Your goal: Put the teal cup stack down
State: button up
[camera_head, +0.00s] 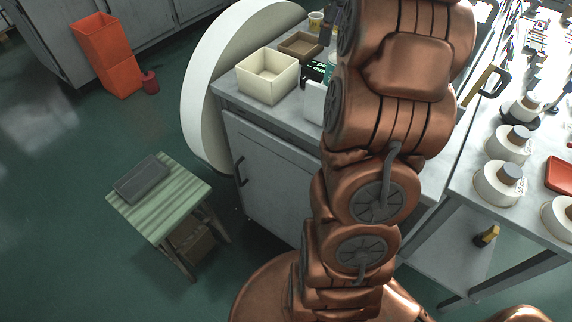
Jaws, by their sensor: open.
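A dark narrow part of my gripper (327,32) shows at the top, left of the arm, above the back of the counter. Its jaws are open, and most of it is hidden behind the arm. A small pale yellowish cup (316,20) stands just left of it; I cannot tell whether they touch.
A cream open box (267,78) and a brown tray (300,46) stand on the grey counter (240,100). A striped stool (178,205) stands left. White round containers (500,183) crowd the right table.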

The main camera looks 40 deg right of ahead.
jog(key=s+a+f+n+g, duration=0.1)
jog(key=s+a+f+n, duration=0.2)
jog(key=a+n, duration=0.65)
jog(key=s+a+f+n, duration=0.35)
jog(key=a+n, duration=0.25)
jog(key=a, duration=0.6)
jog(key=s+a+f+n+g, duration=0.1)
jog(key=s+a+f+n, duration=0.3)
jog(key=s+n, duration=0.3)
jog(key=s+a+f+n, duration=0.5)
jog(key=s+n, duration=0.2)
jog(key=s, duration=0.2)
jog(key=shift+a+n+g, duration=0.15)
jog(key=shift+n+g, duration=0.2)
jog(key=shift+g, duration=0.05)
